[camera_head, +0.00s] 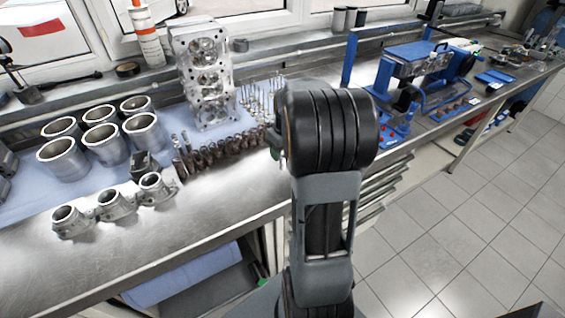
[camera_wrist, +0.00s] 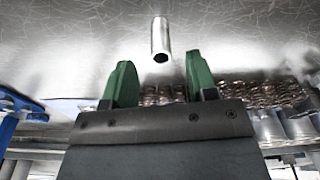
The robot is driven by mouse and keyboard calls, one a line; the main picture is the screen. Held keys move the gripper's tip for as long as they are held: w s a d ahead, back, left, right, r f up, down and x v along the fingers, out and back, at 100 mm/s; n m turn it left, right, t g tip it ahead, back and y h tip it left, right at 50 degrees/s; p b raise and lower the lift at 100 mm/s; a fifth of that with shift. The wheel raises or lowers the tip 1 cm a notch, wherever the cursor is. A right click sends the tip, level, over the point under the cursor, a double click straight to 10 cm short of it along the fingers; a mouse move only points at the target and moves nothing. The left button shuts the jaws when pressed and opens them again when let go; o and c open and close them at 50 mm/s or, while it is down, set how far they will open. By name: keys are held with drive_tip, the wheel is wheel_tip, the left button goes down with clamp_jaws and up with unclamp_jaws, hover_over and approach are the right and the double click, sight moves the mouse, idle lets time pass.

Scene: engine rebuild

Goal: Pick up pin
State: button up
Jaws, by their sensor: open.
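The pin (camera_wrist: 160,38) is a short, shiny metal cylinder. In the wrist view it is at the top centre on a scratched metal surface, with its dark hollow end toward my gripper. My gripper (camera_wrist: 159,63) shows two green fingers spread wide with nothing held between them. The pin lies just past the fingertips, about in line with the gap. I cannot tell the exact distance or height between them. In the head view my arm hides the pin and nearly all of the gripper.
The metal workbench (camera_head: 190,225) carries several cylinder liners (camera_head: 62,158), an upright engine head (camera_head: 205,75) and three pistons (camera_head: 72,220). A row of dark brown parts (camera_head: 215,155) stands near my arm. A blue fixture (camera_head: 415,75) is to the right.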

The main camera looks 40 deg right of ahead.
sight(283, 156)
drive_tip(key=shift+w+f+p, duration=0.15)
drive_tip(key=shift+f+p, duration=0.15)
drive_tip(key=shift+f, duration=2.3)
clamp_jaws()
drive_tip(key=shift+r, duration=0.1)
